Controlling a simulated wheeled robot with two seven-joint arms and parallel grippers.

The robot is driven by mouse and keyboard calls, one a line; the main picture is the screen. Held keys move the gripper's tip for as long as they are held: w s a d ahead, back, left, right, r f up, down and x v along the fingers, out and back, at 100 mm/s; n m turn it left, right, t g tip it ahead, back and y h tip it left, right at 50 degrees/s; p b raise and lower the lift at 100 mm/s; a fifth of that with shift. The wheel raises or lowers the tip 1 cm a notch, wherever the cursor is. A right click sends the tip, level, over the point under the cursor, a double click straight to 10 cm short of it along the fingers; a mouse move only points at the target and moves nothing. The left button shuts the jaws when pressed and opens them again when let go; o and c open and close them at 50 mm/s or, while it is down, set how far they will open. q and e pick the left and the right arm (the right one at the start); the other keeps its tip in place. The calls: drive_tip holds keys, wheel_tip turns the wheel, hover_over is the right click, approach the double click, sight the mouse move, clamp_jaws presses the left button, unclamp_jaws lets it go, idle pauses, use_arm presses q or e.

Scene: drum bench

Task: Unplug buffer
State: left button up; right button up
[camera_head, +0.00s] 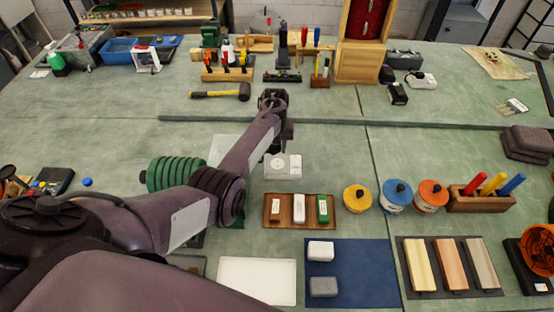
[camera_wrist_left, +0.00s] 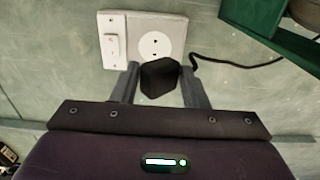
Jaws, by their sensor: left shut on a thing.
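My left gripper (camera_wrist_left: 160,88) is shut on a black plug (camera_wrist_left: 160,79), which sits between its two grey fingers in the left wrist view. A white socket plate (camera_wrist_left: 166,44) with a round outlet and a switch lies just beyond the plug. The outlet's two holes show, and the plug appears apart from them. A black cord (camera_wrist_left: 235,64) runs right towards a green housing (camera_wrist_left: 262,27) with a partly seen wheel, likely the buffer. In the head view the socket (camera_head: 283,166) lies on the bench just below my left gripper (camera_head: 284,146); the plug cannot be made out there.
A wooden tray (camera_head: 269,222) with small blocks stands close in front of the socket. Round tins (camera_head: 396,198) stand to the right. A hammer (camera_head: 221,92) lies behind; bench is clear right of the socket.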

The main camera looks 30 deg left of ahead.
use_arm(q)
drive_tip(key=o, duration=1.4)
drive_tip(key=shift+r, duration=3.85)
